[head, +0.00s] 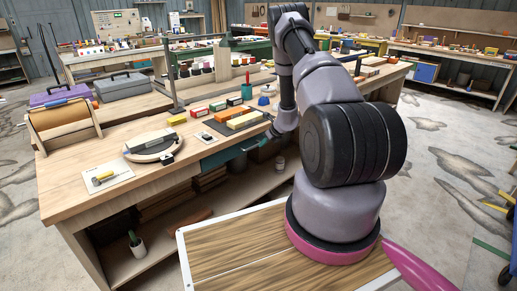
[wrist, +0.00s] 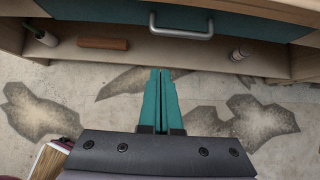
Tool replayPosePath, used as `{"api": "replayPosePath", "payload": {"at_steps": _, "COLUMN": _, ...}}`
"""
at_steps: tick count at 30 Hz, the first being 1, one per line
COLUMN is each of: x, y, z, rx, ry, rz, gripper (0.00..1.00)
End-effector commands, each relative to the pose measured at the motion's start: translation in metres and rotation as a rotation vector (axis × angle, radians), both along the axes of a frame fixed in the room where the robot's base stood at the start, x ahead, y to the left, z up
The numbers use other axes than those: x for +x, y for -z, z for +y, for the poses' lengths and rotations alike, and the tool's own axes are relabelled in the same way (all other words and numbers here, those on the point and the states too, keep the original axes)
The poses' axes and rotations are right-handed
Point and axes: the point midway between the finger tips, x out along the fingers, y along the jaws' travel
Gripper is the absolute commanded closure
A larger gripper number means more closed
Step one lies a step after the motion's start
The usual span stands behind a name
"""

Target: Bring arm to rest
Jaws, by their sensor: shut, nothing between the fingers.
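My gripper (wrist: 162,72) shows in the wrist view, its two teal fingers side by side and shut, with nothing between them. It points toward a teal drawer front (wrist: 110,30) with a pale handle (wrist: 181,34), and the tips appear below the handle and apart from it. In the head view my arm (head: 320,85) rises from its magenta-ringed base, bends at the top and comes down beside the workbench (head: 80,160). The fingertips are hard to make out there near the bench's front edge.
The bench's lower shelf holds a brown block (wrist: 103,43) and a small jar (wrist: 239,54). On the benchtop are a round device (head: 153,145), a grey toolbox (head: 123,87) and several coloured blocks. Stained concrete floor (head: 435,160) lies open at right.

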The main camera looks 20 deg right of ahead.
Motion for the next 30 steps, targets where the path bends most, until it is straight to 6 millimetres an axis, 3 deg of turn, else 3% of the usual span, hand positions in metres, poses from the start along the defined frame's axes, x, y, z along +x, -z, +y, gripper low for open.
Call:
{"api": "replayPosePath", "payload": {"at_steps": 11, "x": -0.012, "y": -0.019, "z": -0.004, "rx": -0.002, "ry": -0.007, "rz": -0.002, "gripper": 1.00}}
{"api": "replayPosePath", "payload": {"at_steps": 14, "x": -0.006, "y": -0.042, "z": 0.005, "rx": -0.013, "ry": -0.051, "rz": -0.025, "gripper": 1.00}}
{"api": "replayPosePath", "payload": {"at_steps": 17, "x": 0.000, "y": -0.090, "z": 0.023, "rx": -0.041, "ry": -0.153, "rz": -0.071, "gripper": 1.00}}
{"api": "replayPosePath", "payload": {"at_steps": 22, "x": -0.004, "y": -0.196, "z": 0.068, "rx": -0.124, "ry": -0.402, "rz": -0.173, "gripper": 1.00}}
{"api": "replayPosePath", "payload": {"at_steps": 26, "x": -0.024, "y": -0.270, "z": 0.103, "rx": -0.204, "ry": -0.598, "rz": -0.248, "gripper": 1.00}}
{"api": "replayPosePath", "payload": {"at_steps": 30, "x": -0.059, "y": -0.341, "z": 0.137, "rx": -0.307, "ry": -0.802, "rz": -0.324, "gripper": 1.00}}
